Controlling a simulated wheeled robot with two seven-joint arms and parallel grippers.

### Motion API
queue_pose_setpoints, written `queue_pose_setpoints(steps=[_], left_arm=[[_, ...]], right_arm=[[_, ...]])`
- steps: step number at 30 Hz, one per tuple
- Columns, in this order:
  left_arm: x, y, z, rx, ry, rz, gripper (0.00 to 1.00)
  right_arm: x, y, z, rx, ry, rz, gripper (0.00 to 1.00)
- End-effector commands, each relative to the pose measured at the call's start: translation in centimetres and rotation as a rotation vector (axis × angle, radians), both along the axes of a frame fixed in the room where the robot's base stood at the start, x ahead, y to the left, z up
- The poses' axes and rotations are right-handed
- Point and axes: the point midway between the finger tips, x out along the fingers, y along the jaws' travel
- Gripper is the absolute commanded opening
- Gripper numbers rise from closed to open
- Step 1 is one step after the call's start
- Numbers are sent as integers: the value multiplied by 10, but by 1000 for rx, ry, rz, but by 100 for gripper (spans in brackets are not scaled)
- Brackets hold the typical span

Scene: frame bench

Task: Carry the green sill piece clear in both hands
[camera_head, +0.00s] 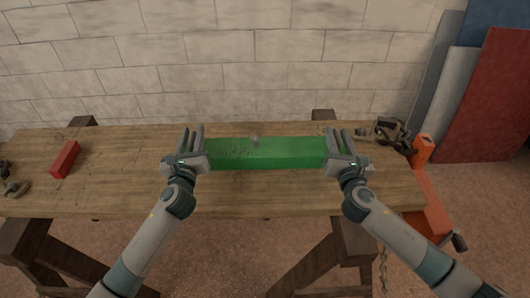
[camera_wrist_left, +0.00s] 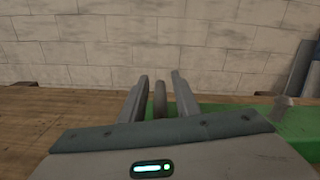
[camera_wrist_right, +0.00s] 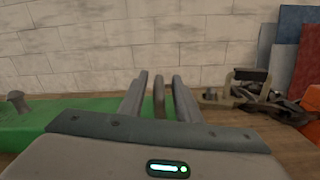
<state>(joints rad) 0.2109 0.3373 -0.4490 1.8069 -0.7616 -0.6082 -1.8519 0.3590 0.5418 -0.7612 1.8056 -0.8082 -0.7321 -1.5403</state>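The green sill piece (camera_head: 265,152) is a long bar lying across the middle of the bench, with a small grey knob (camera_head: 255,142) on top. My left gripper (camera_head: 190,142) is at its left end and my right gripper (camera_head: 340,143) is at its right end. Both are open. In the left wrist view a grey upright post (camera_wrist_left: 160,100) stands between the fingers, with a gap on each side. The right wrist view shows a like post (camera_wrist_right: 159,96), also with gaps. The posts' feet are hidden behind the gripper bodies.
The wooden bench (camera_head: 110,160) has a red block (camera_head: 66,160) at the left and dark metal clamp parts (camera_head: 390,133) at the right. An orange clamp bar (camera_head: 432,200) hangs at the right edge. Coloured panels (camera_head: 490,100) lean on the block wall. Bench in front of the sill is clear.

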Motion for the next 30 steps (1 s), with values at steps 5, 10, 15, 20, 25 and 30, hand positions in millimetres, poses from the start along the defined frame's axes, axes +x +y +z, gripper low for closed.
queue_pose_setpoints(steps=[5,10,15,20,25,30], left_arm=[[0,0,0,0,0,0,0],[0,0,0,0,0,-1,0],[0,-1,0,-1,0,-2,0],[0,-1,0,-2,0,-2,0],[0,-1,0,-2,0,-2,0],[0,-1,0,-3,-1,-3,0]], right_arm=[[0,0,0,0,0,0,0],[0,0,0,0,0,1,0],[0,0,0,1,0,1,0],[0,1,0,2,0,2,0],[0,1,0,2,0,2,0],[0,1,0,2,0,3,0]])
